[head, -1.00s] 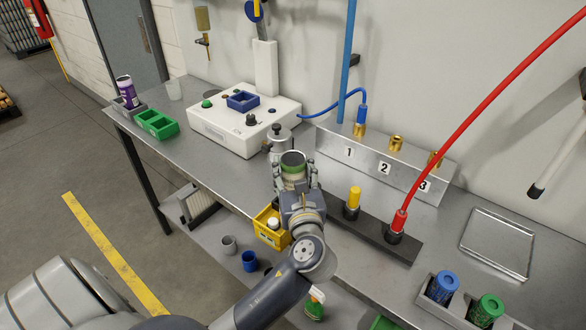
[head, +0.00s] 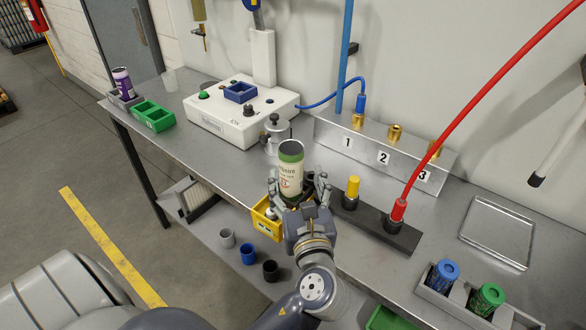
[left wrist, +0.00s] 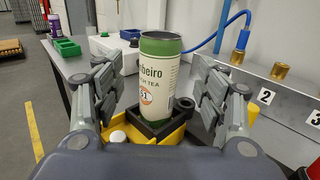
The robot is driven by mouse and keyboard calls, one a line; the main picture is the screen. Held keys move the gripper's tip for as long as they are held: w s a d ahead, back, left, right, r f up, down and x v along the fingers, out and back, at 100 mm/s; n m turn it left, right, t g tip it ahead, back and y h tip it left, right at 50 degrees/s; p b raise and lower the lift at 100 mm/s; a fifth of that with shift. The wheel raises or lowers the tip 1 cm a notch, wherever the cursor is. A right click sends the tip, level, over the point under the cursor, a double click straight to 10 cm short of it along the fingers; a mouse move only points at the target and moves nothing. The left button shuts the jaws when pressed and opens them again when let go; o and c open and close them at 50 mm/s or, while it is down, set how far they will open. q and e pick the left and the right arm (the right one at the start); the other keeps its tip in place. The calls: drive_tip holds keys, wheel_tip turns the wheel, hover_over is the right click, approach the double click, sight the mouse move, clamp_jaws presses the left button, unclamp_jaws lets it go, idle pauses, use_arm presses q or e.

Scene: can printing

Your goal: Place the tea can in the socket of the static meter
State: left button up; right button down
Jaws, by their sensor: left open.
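The tea can (head: 290,172), cream-labelled with green bands, stands upright near the front edge of the bench. In the left wrist view, the can (left wrist: 159,85) rises from a black square socket (left wrist: 152,133), above a yellow part. Whether it sits fully down cannot be told. My left gripper (head: 298,181) is open, its fingers apart on both sides of the can, with clear gaps in the left wrist view (left wrist: 152,78). A white box device (head: 235,122) with a blue square socket (head: 240,92) stands farther back. My right gripper is not in view.
A yellow bin (head: 263,226) hangs by the front edge. A numbered metal block (head: 350,150) with brass fittings and a black bar (head: 372,225) with a red hose lie to the right. A green tray (head: 153,117) and purple can (head: 122,80) are at left.

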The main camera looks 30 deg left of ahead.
use_arm(q)
drive_tip(key=shift+v, duration=1.95)
